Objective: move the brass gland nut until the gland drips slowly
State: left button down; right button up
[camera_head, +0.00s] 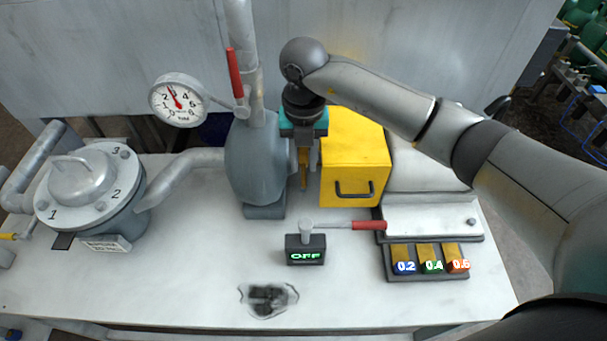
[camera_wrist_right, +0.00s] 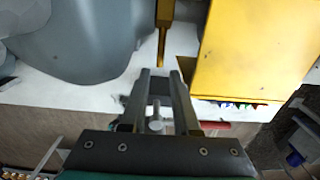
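The grey pump body (camera_head: 255,160) stands on the white bench. A brass-coloured upright piece (camera_head: 304,172) shows at its right side, between pump and yellow box; I take it as part of the gland nut, but the nut itself is mostly hidden. In the right wrist view a brass bar (camera_wrist_right: 164,32) narrows to a thin tip just beyond my fingertips. My right gripper (camera_wrist_right: 159,76) has its two fingers apart with nothing seen held; in the head view its hand (camera_head: 303,128) is above the brass piece. No drip can be made out. My left gripper is out of view.
A yellow box (camera_head: 354,160) stands close right of the hand. A pressure gauge (camera_head: 178,100) and red-handled lever (camera_head: 235,75) are at left. A black box reading OFF (camera_head: 305,250), a red-handled lever (camera_head: 368,225) and a block tray (camera_head: 426,276) are in front. A dark stain (camera_head: 268,299) marks the bench.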

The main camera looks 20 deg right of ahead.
aim_at(304, 181)
notch_tip(304, 181, down, 5)
jog(key=shift+f, duration=0.1)
dwell(0.3)
grip_shut()
dwell(1.3)
